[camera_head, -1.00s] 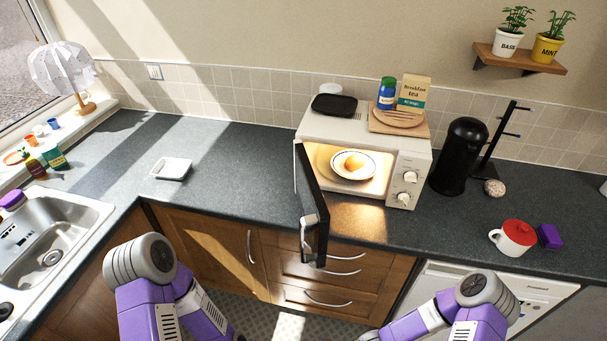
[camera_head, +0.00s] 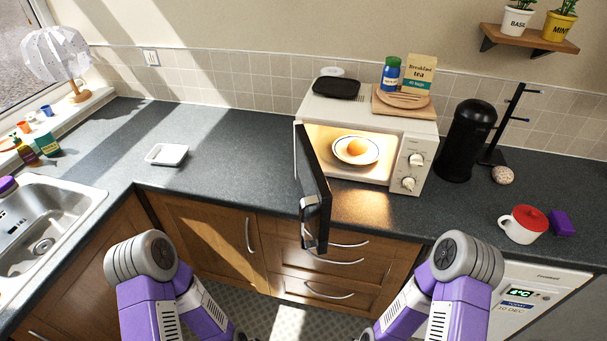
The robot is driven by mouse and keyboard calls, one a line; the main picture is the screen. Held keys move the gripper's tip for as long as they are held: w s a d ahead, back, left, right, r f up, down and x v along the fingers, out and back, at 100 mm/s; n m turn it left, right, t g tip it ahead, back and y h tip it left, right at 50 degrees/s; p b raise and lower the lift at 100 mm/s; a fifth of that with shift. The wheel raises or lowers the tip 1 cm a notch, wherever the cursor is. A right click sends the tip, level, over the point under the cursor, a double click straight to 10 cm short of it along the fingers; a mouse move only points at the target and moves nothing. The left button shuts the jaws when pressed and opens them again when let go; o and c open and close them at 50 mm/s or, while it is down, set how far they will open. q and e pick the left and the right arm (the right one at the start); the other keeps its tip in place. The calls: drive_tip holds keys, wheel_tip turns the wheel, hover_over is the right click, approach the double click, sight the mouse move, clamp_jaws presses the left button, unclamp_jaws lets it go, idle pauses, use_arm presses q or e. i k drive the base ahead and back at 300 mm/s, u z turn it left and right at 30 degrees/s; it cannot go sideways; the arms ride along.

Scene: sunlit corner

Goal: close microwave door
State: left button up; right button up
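The white microwave (camera_head: 412,163) stands on the dark counter against the tiled wall. Its black-edged door (camera_head: 314,195) is hinged on the left and stands wide open, jutting over the counter's front edge. Inside the lit cavity is a plate with an egg-like food (camera_head: 356,149). My two purple arms rise at the bottom, one left and one right of the door. Both grippers are out of view, below the picture's lower edge. Neither arm touches the door.
A black tray (camera_head: 337,88), a wooden board, a jar and a tea box sit on the microwave. A white dish (camera_head: 167,154) lies on clear counter at left.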

sight(316, 196)
drive_tip(key=z, duration=0.55)
drive_tip(key=k, duration=1.3)
drive_tip(key=u, duration=0.2)
drive_tip(key=i, duration=0.6)
drive_tip(key=u, duration=0.75)
drive_tip(key=i, duration=0.95)
drive_tip(key=z, duration=0.3)
